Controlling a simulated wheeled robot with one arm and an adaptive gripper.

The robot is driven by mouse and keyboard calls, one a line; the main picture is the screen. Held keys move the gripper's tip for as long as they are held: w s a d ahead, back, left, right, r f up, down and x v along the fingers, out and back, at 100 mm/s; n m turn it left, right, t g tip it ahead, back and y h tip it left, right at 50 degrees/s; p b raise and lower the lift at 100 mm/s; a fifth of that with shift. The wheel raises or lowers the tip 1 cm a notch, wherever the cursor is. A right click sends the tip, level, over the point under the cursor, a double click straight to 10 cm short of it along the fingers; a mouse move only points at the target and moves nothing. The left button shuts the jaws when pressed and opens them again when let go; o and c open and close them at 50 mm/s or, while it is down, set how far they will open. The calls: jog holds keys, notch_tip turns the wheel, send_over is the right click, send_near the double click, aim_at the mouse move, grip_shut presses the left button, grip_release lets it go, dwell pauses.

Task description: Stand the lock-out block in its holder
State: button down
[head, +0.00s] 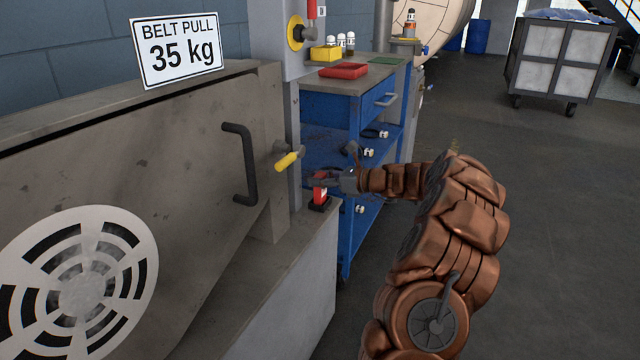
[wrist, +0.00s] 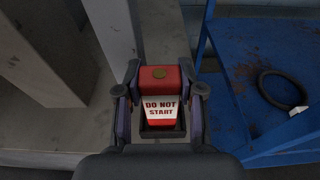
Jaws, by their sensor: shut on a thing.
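The lock-out block (wrist: 161,104) is red with a white "DO NOT START" label and a round brass-coloured spot on top. In the head view the block (head: 320,192) stands upright at the end of the grey machine ledge. Its lower end is at the dark holder (head: 319,206), a small black open-topped socket. The holder's rim (wrist: 161,133) shows around the block's near lower edge in the wrist view. I cannot tell how deep the block sits. My gripper (wrist: 160,92) is shut on the block, one finger on each side; it also shows in the head view (head: 328,182).
A grey post stands just behind the holder, with a yellow-handled lever (head: 287,161) above left. A blue cart (head: 350,120) with shelves stands close on the right, holding a red tray (head: 344,70). A black machine handle (head: 242,165) is at left.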

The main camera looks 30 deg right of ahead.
jog(key=shift+r, duration=0.1)
jog(key=c, duration=0.7)
grip_release()
jog(key=shift+d, duration=0.1)
jog(key=shift+p+v, duration=1.95)
jog(key=shift+v, duration=4.05)
